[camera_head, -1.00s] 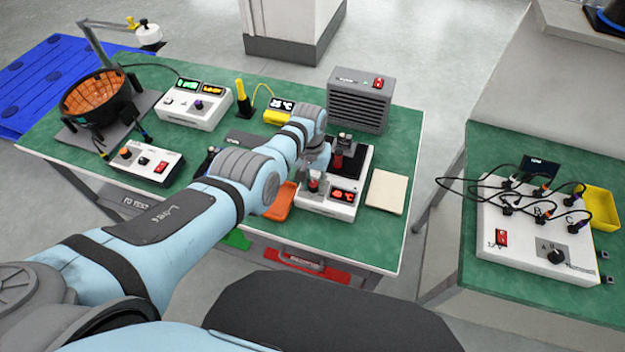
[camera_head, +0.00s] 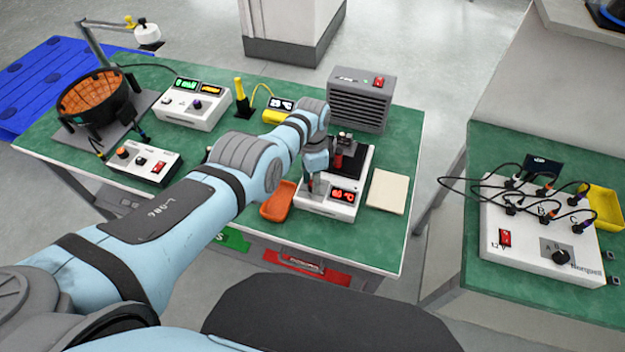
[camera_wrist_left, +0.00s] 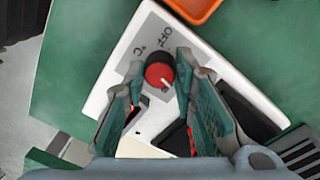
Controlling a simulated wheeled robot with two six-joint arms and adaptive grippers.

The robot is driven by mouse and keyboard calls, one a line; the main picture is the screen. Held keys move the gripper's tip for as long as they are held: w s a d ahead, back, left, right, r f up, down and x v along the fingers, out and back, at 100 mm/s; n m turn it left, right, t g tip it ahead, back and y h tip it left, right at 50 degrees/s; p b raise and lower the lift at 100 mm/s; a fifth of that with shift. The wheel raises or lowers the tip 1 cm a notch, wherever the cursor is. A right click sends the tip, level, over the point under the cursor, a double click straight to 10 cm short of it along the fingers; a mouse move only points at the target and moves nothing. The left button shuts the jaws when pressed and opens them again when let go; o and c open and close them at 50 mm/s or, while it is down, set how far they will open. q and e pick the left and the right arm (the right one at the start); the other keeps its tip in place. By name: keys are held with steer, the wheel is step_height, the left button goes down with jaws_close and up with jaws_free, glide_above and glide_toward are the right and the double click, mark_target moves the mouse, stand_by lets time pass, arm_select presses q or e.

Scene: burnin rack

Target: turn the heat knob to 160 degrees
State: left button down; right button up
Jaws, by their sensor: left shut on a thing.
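The heat knob (camera_wrist_left: 160,75), dark with a red top and a white pointer line, sits on the white heater unit (camera_wrist_left: 112,92). "OFF" and "°C" are printed beside it. In the head view the heater unit (camera_head: 318,208) stands at the table's front, with a lit red display (camera_head: 343,194) whose digits are too small to read surely. My left gripper (camera_head: 314,186) points down over the knob and mostly hides it there. In the left wrist view its two green-padded fingers (camera_wrist_left: 160,78) are closed on opposite sides of the knob. My right gripper is not in view.
A grey fan box (camera_head: 359,100) stands behind the heater unit. An orange tray (camera_head: 277,203) lies left of it and a beige pad (camera_head: 387,191) right. A white switch box (camera_head: 140,164) stands farther left. The right-hand table holds a wired white box (camera_head: 530,240).

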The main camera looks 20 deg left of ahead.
arm_select(q)
steer(key=m, duration=0.5)
steer(key=shift+m, duration=0.3)
stand_by(0.4)
steer(key=c, duration=1.3)
jaws_free()
steer(key=shift+r, duration=0.1)
steer(key=shift+w+r, duration=0.15)
steer(key=shift+r, duration=0.1)
step_height(320, 180, up, 11)
steer(key=shift+w+r, duration=0.15)
